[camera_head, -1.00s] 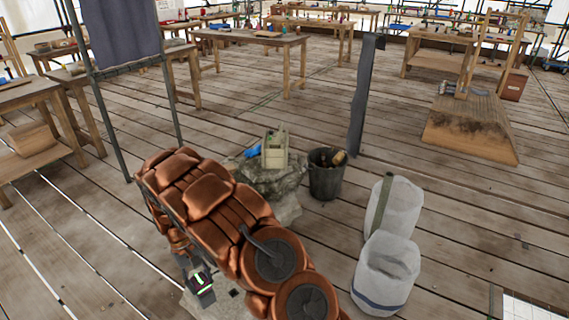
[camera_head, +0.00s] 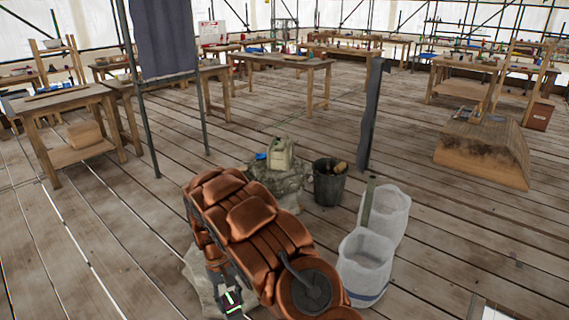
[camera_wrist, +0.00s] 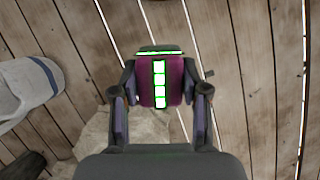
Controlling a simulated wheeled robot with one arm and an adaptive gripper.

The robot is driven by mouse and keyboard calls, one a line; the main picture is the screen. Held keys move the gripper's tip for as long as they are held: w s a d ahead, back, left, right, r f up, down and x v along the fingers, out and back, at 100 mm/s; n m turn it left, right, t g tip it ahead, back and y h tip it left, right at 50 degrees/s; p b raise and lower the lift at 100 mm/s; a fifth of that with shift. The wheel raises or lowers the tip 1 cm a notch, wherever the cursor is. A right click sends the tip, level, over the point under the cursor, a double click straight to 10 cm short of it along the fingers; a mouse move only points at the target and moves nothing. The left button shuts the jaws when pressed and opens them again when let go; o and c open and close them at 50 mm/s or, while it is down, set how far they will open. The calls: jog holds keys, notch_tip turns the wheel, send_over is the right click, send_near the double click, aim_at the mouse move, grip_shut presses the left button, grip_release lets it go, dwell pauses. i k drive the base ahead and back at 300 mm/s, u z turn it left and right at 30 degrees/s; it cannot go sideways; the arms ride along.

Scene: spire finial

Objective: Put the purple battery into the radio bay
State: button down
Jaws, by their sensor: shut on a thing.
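The purple battery (camera_wrist: 173,78) sits between the two fingers of my gripper (camera_wrist: 160,95) in the wrist view. It has a column of white lit squares edged in green and a green line along its far end. My gripper is shut on it, and wooden floor shows beyond. In the head view the battery (camera_head: 232,300) shows as a small dark piece with green light, low in the picture beside my copper arm. A pale green boxy thing (camera_head: 281,154), possibly the radio, stands on a grey stone block (camera_head: 270,181) beyond my arm. No bay opening can be made out.
A blue item (camera_head: 261,156) lies beside the boxy thing. A dark bucket (camera_head: 329,184) and two white sacks (camera_head: 364,264) stand to the right. A dark post (camera_head: 372,115) rises behind the bucket. Open plank floor lies left.

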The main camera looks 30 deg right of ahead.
aim_at(279, 158)
jog(key=z, duration=2.5)
jog(key=i, duration=6.45)
jog(key=u, duration=1.55)
